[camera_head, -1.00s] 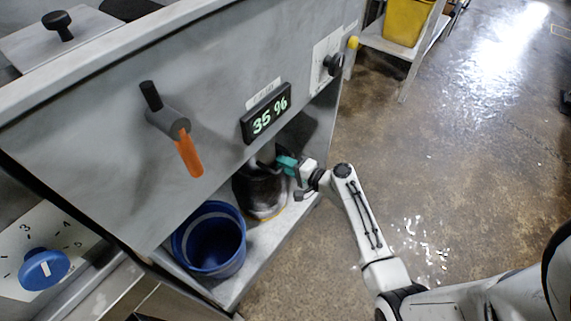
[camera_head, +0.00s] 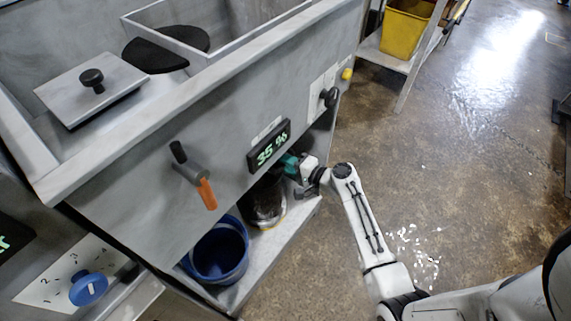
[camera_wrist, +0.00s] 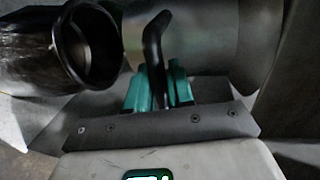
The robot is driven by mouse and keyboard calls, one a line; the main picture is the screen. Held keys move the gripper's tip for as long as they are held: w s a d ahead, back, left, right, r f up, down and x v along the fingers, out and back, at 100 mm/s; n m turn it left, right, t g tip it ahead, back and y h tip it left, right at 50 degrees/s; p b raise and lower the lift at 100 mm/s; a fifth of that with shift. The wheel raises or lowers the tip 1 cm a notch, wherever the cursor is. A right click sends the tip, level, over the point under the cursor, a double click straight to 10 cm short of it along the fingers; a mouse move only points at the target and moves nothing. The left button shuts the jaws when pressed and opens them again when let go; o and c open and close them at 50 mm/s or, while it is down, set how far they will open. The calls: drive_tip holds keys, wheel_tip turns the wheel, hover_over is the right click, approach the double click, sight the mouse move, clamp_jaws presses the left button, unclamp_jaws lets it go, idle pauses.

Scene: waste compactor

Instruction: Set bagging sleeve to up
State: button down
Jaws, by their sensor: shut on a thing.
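The bagging sleeve appears to be the grey metal cylinder (camera_wrist: 215,35) in the wrist view, with a curved black handle (camera_wrist: 153,45) standing on its side. My gripper (camera_wrist: 155,88) has its teal fingers closed on both sides of this handle. In the head view my gripper (camera_head: 290,163) is just under the front panel's lower edge, below the display. The sleeve is hidden there behind the panel. A dark bag or container with a black rim (camera_wrist: 92,45) lies beside the cylinder's end in the wrist view, apart from it.
The dark container (camera_head: 265,205) and a blue bucket (camera_head: 218,250) stand on the lower shelf. The front panel has a 35 % display (camera_head: 269,146), an orange-tipped lever (camera_head: 193,174) and a black knob (camera_head: 330,96). A yellow bin (camera_head: 405,25) is behind.

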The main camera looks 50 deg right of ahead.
wheel_tip(320, 180, up, 5)
drive_tip(key=shift+f+p, duration=0.15)
drive_tip(key=shift+p, duration=1.1)
drive_tip(key=c, duration=1.1)
unclamp_jaws()
drive_tip(key=shift+f, duration=0.1)
drive_tip(key=shift+c, duration=0.2)
drive_tip(key=shift+s, duration=0.15)
drive_tip(key=v, duration=1)
drive_tip(key=shift+s, duration=0.25)
drive_tip(key=shift+c, duration=0.5)
